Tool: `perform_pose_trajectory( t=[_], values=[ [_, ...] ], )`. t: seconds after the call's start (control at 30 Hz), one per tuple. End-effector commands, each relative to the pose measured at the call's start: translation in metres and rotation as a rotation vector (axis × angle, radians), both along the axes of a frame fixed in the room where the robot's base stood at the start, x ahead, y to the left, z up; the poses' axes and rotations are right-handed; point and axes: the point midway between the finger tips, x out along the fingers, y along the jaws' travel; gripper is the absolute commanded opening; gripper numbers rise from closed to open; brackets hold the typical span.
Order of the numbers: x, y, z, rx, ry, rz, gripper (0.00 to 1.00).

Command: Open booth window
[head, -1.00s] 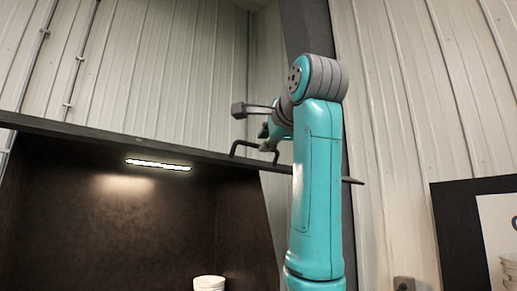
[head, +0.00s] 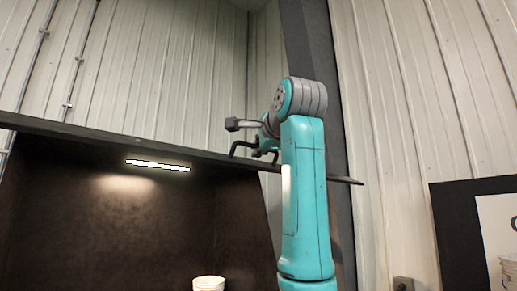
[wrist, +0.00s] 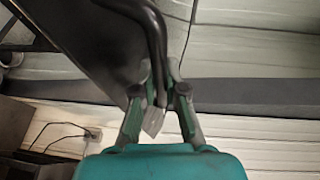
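The booth window is a dark panel (head: 75,130), seen nearly edge-on in the head view. It stretches across the top of the booth opening, and its tip shows right of my arm. A black bar handle (head: 240,144) stands on its edge. My gripper (head: 263,148) is at the right end of this handle, partly hidden by my arm. In the wrist view the panel (wrist: 90,45) fills the upper left.
Inside the dark booth a lit strip (head: 158,165) glows, and a white stack (head: 208,284) stands below. A dark post rises behind my arm. A black-framed board (head: 460,235) is at the right. The wrist view shows a wall socket with cables (wrist: 90,134) at lower left.

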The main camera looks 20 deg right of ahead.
Motion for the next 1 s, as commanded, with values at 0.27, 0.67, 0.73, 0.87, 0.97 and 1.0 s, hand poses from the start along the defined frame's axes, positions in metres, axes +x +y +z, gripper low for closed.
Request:
perform_pose_trajectory(
  t=[0.27, 0.67, 0.73, 0.87, 0.97, 1.0],
  values=[
    [0.004, 0.0, -0.012, 0.005, -0.011, 0.0, 0.0],
    [0.017, 0.004, -0.07, 0.034, -0.096, 0.0, 0.0],
    [0.019, 0.005, -0.078, 0.038, -0.108, 0.0, 0.0],
    [0.02, 0.006, -0.088, 0.043, -0.126, 0.001, 0.0],
    [0.021, 0.007, -0.09, 0.044, -0.132, 0.001, 0.0],
    [0.021, 0.007, -0.09, 0.044, -0.133, 0.001, 0.0]
  ],
)
